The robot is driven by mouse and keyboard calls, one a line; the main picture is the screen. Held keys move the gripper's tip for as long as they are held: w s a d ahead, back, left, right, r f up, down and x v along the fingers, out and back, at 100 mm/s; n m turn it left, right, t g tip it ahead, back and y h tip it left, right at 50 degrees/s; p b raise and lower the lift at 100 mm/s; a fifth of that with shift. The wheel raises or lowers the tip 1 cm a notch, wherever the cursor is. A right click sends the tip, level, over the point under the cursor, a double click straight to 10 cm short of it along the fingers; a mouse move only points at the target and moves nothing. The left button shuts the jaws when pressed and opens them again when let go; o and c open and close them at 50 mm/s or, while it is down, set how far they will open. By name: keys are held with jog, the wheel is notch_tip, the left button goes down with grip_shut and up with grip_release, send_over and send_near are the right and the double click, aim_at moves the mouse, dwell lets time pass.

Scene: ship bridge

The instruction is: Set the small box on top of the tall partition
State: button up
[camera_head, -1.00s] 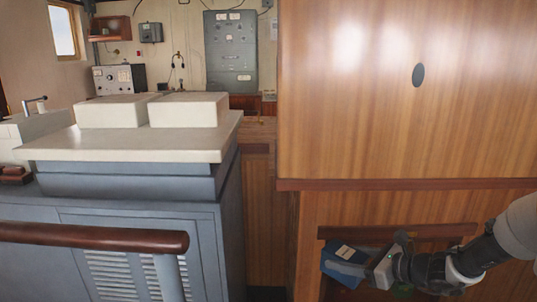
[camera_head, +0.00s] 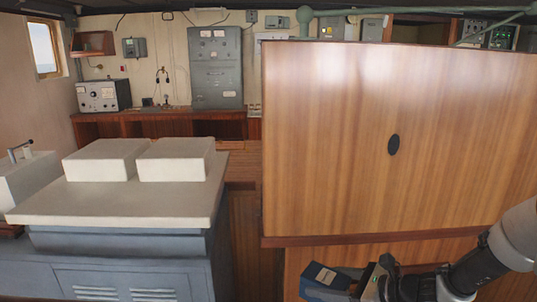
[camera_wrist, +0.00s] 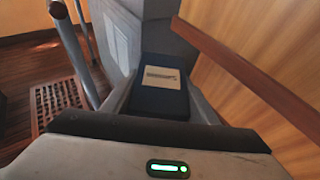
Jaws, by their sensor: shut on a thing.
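The small box (camera_head: 325,282) is dark blue with a pale label on its top. My gripper (camera_head: 356,285) is shut on it, low at the bottom right of the head view, in front of the lower wood panel. In the wrist view the box (camera_wrist: 158,88) sits between my gripper's two fingers (camera_wrist: 158,104), label facing the camera. The tall partition (camera_head: 330,140) is a broad varnished wood panel with a dark oval spot. Its top edge shows in the head view, well above the box.
A grey console (camera_head: 120,240) with a pale top (camera_head: 120,203) and two pale blocks stands left of the partition. In the wrist view, a rail (camera_wrist: 75,45) and floor grating (camera_wrist: 57,103) show at left.

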aim_at(314, 271)
notch_tip(314, 271, up, 4)
jog(key=p, duration=0.3)
jog(key=shift+a+f, duration=0.1)
jog(key=shift+f, duration=0.15)
jog(key=shift+f, duration=0.1)
